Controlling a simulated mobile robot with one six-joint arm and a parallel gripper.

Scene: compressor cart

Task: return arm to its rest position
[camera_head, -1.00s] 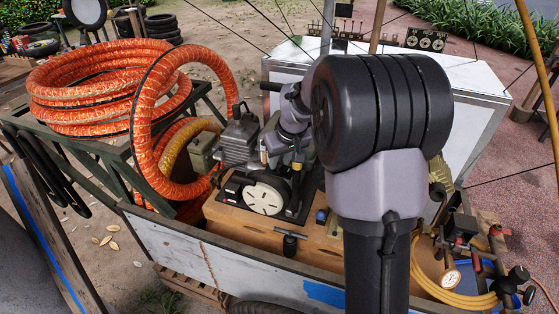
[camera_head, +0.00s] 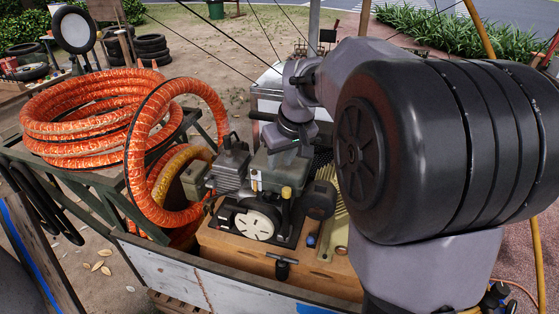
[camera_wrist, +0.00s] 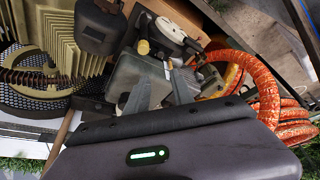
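My arm fills the right of the head view, with its large black joint in front. My gripper (camera_wrist: 158,84) shows in the wrist view as two grey fingers standing apart, with nothing seen held between them. Behind the fingers is the grey-green compressor housing (camera_wrist: 148,72), which also shows in the head view (camera_head: 275,172) under my wrist. I cannot tell the exact gap between the fingertips and the housing. The compressor has a white round disc (camera_head: 254,225) and stands on a wooden base (camera_head: 225,246) in the cart (camera_head: 170,280).
Orange ribbed hose coils (camera_head: 75,125) lie on a green stand left of the cart. A black T-handle (camera_head: 282,264) sits on the wooden base. A black round canister (camera_head: 319,199) stands beside the housing.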

